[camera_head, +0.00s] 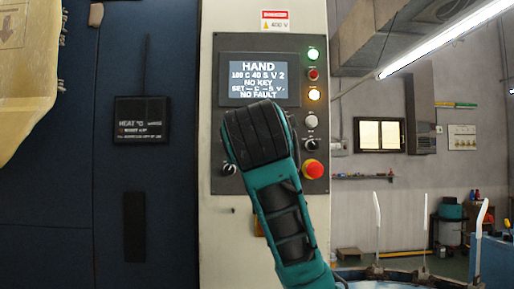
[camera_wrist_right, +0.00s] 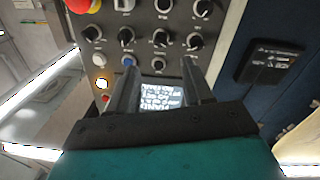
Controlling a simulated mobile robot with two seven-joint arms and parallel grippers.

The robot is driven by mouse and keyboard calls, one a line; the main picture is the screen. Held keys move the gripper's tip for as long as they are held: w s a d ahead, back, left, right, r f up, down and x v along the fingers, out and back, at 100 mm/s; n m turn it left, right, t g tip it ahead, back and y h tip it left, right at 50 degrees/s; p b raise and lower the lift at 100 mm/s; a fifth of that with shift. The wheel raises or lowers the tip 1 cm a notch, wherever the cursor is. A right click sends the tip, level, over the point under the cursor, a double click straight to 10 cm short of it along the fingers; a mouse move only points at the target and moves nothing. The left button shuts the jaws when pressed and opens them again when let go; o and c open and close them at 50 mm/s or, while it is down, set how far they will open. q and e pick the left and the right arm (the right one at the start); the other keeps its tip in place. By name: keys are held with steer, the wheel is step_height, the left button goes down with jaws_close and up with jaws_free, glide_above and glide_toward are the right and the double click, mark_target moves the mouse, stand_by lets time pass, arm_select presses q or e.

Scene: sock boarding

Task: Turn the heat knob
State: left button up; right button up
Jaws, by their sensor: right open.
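The control panel (camera_head: 211,110) on the pale column carries a lit screen (camera_head: 258,79), buttons and knobs. My right arm covers most of its lower half, hiding the right gripper's fingers. In the right wrist view the panel appears upside down, with several black knobs with white marks, among them one (camera_wrist_right: 160,38) ahead of the fingers and another (camera_wrist_right: 194,40) to its right. My right gripper (camera_wrist_right: 158,66) is open, its fingers pointing at the panel, with nothing seen between them in grip. The knob labels are too small to read, so I cannot tell which is the heat knob.
A red emergency button (camera_head: 313,169) sits at the panel's lower right. A dark HEAT display (camera_head: 141,120) is on the blue cabinet at left. White upright forms (camera_head: 426,225) stand at lower right.

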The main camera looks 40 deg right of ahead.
steer(key=p+x, duration=0.1)
steer(key=x, duration=0.9)
steer(key=shift+w+d+p, duration=0.15)
steer(key=shift+w+p, duration=0.1)
steer(key=shift+p, duration=0.05)
jaws_close()
